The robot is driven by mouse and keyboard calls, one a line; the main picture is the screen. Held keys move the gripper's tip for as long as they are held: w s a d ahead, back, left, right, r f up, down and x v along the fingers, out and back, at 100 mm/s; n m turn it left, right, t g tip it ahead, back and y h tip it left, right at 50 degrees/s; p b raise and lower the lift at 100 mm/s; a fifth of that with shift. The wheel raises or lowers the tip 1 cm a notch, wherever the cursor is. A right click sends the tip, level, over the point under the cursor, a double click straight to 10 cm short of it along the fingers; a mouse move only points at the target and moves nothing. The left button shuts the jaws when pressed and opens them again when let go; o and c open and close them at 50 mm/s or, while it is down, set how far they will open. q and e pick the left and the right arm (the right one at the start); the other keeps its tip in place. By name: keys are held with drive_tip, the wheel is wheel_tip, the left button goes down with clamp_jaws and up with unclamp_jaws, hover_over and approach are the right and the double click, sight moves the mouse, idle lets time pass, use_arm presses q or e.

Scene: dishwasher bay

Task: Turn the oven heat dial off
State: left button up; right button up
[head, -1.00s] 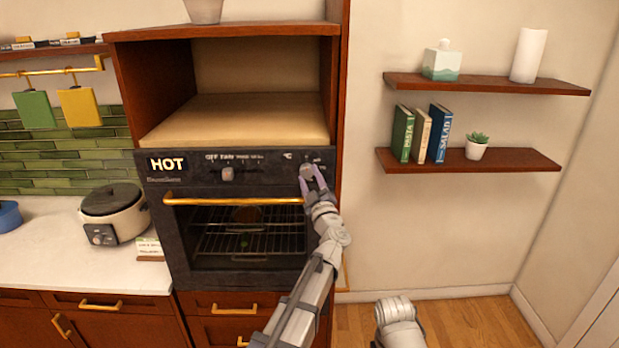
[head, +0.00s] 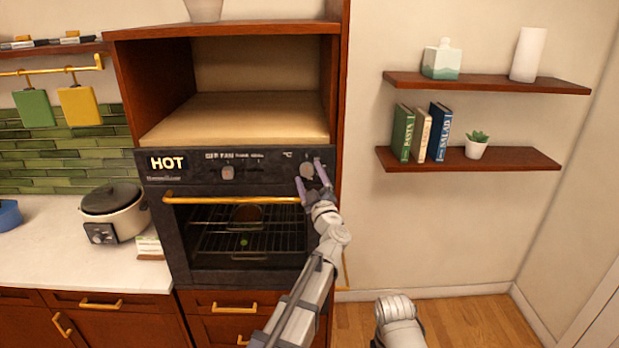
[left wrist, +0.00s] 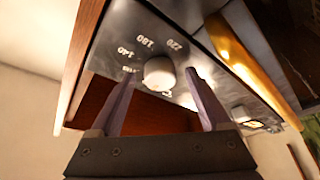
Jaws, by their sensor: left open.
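The oven (head: 165,215) has a dark control panel with two pale round dials. The right-hand dial (head: 306,170) is the heat dial, with numbers around it that show in the left wrist view (left wrist: 158,73). My left gripper (head: 309,171) is open at this dial, one finger on each side of it. In the left wrist view, gaps show between the dial and both fingers. I cannot tell which mark the dial points to. The other dial (head: 228,173) is at the panel's middle, under small lettering. A lit sign at the panel's left reads HOT (head: 167,163). My right gripper is out of view.
A gold oven handle (head: 232,200) runs just below the dials. A wooden cabinet (head: 122,85) frames the oven, with an empty niche above. A cooker (head: 115,212) stands on the counter at left. Shelves (head: 470,158) with books are on the right wall.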

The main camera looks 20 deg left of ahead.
use_arm(q)
drive_tip(key=b+v, duration=0.2)
drive_tip(key=v, duration=0.5)
drive_tip(key=shift+s+d, duration=0.15)
drive_tip(key=shift+s, duration=0.15)
drive_tip(key=shift+f, duration=0.15)
